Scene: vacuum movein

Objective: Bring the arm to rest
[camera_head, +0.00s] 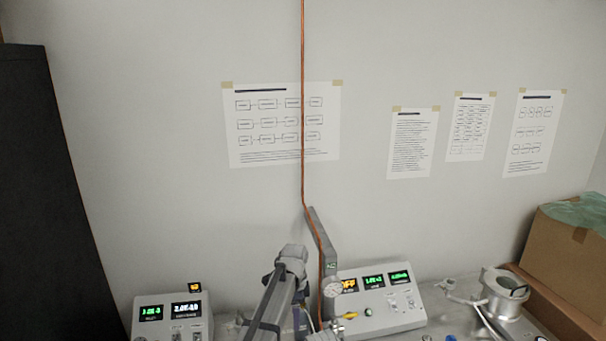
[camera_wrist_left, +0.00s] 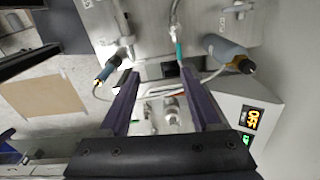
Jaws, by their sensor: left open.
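My left arm (camera_head: 275,304) comes up from the bottom edge in the head view, in front of the bench equipment. In the left wrist view the two dark fingers of my left gripper (camera_wrist_left: 159,74) stand well apart. Nothing is held between them. Metal fittings (camera_wrist_left: 165,112) show beyond the gap and look apart from the fingers, though the depth is hard to judge. My right gripper is in neither view.
A control box with lit displays (camera_head: 375,306) stands right of my arm, and another (camera_head: 172,316) stands left. A copper pipe (camera_head: 303,130) runs down the wall. A metal vessel (camera_head: 502,298) and a cardboard box (camera_head: 565,250) are at the right.

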